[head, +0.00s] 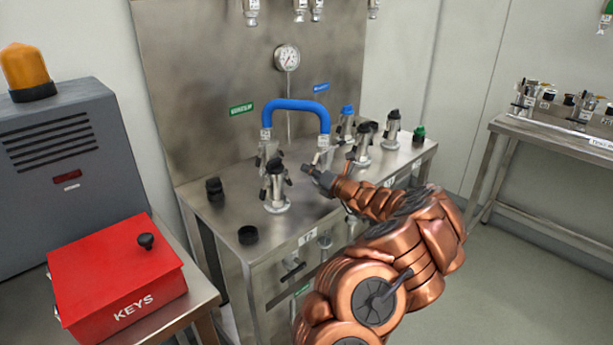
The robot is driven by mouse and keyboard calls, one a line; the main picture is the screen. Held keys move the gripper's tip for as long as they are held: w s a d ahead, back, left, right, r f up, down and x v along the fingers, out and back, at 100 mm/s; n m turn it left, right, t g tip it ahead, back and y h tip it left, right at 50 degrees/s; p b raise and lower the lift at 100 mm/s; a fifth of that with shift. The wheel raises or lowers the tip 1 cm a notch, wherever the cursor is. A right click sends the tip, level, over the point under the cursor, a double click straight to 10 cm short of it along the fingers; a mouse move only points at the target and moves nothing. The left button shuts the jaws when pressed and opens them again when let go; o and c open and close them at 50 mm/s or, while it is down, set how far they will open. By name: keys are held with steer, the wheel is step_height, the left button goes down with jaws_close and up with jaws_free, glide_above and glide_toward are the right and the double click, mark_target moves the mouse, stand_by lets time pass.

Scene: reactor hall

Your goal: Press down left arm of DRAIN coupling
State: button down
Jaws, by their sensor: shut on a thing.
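Several metal couplings stand on the steel bench (225,215); their labels are too small to read, so I cannot tell which is DRAIN. A blue hose (293,104) arches between two couplings at the back. Its right end coupling (323,158) stands just behind my gripper's tip. A black-capped coupling (276,188) with side arms stands upright to the left of the gripper. My gripper (312,174) reaches in from the lower right, low over the bench, with its jaws shut on a small part at the hose's right coupling. The jaws and that part are small and partly hidden.
More couplings (362,145) stand right of the hose. A red KEYS box (122,278) and a grey cabinet with an amber lamp (28,68) stand left. Another bench (555,140) is at the right; open floor lies between.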

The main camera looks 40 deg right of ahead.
steer(key=shift+d+f+n+b, duration=0.2)
steer(key=shift+d+n+b, duration=0.3)
steer(key=shift+n, duration=0.4)
steer(key=shift+d+f+n+b, duration=0.25)
steer(key=shift+n+b, duration=0.4)
steer(key=shift+n, duration=0.25)
steer(key=shift+r, duration=0.1)
steer(key=c, duration=1.3)
jaws_free()
steer(key=shift+o, duration=0.2)
steer(key=shift+s+d, duration=0.1)
steer(key=shift+s, duration=3.2)
steer(key=shift+s+a, duration=0.25)
steer(key=shift+s, duration=0.4)
